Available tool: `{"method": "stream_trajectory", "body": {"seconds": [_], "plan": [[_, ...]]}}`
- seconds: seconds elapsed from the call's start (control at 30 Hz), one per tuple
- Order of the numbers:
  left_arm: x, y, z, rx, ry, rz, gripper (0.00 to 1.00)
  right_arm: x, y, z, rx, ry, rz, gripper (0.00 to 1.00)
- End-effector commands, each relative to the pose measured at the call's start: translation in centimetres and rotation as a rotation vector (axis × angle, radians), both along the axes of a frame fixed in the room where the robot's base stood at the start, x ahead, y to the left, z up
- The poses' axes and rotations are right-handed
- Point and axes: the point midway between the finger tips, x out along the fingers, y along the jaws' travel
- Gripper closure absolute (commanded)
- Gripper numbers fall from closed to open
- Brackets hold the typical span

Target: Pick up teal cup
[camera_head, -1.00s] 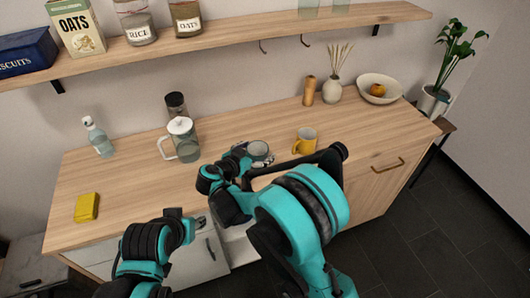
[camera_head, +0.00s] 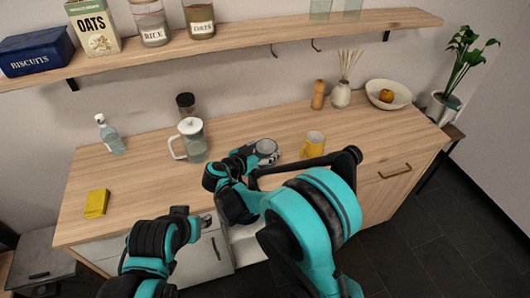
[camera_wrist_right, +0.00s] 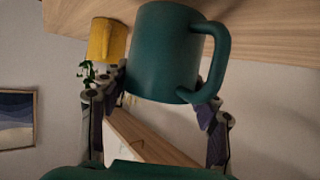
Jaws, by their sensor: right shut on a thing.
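The teal cup (camera_wrist_right: 166,52) fills the upper middle of the right wrist view, its handle at the right. My right gripper (camera_wrist_right: 158,98) is shut on it, one finger at each side of its body. In the head view the cup (camera_head: 265,147) shows mainly as a round pale opening at the tip of my right gripper (camera_head: 262,155). The gripper and arm hide much of its side. I cannot tell its height above the counter. My left gripper (camera_head: 206,221) is low at the counter's front edge, small and partly hidden, and its fingers are unclear.
A yellow mug (camera_head: 314,144) stands just right of the teal cup on the wooden counter (camera_head: 140,185). A glass press (camera_head: 192,142) is to its left, with a dark jar behind. A yellow block (camera_head: 97,203) lies at the left. A bowl (camera_head: 388,94) is far right. A shelf (camera_head: 250,40) runs above.

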Motion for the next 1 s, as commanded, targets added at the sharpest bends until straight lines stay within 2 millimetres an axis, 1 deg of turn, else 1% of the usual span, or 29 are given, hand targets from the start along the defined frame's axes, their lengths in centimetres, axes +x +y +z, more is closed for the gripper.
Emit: {"method": "stream_trajectory", "body": {"seconds": [0.03,0.1,0.13,0.3,0.4,0.5,0.6,0.7,0.8,1.0], "plan": [[0.0,0.0,0.8,0.0,0.0,0.0,0.6,0.0,0.0,1.3,-0.001,-0.001,0.0,0.76],[0.0,0.0,1.6,0.0,0.0,0.0,0.6,0.0,0.0,2.7,-0.001,-0.001,0.0,0.76],[0.0,0.0,1.8,0.0,0.0,0.0,0.6,0.1,-0.6,3.1,-0.001,-0.001,-0.003,0.76],[0.0,0.0,3.2,0.0,0.0,0.0,0.6,0.6,-4.8,5.5,0.0,0.0,-0.005,0.76],[0.0,0.0,4.0,0.0,0.0,0.0,0.6,0.9,-7.0,6.8,0.0,-0.001,-0.004,0.76],[0.0,0.0,4.6,0.0,0.0,0.0,0.6,1.2,-8.9,7.8,-0.001,-0.001,-0.003,0.76],[0.0,0.0,4.9,0.0,0.0,0.0,0.6,1.3,-10.2,8.6,0.0,-0.001,-0.002,0.76],[0.0,0.0,5.2,0.0,0.0,0.0,0.6,1.5,-11.1,9.0,-0.001,0.0,-0.002,0.76],[0.0,0.0,5.2,0.0,0.0,0.0,0.6,1.5,-11.5,9.2,-0.001,-0.001,0.0,0.76],[0.0,0.0,5.2,0.0,0.0,0.0,0.6,1.5,-11.6,9.2,-0.001,-0.001,0.001,0.76]]}}
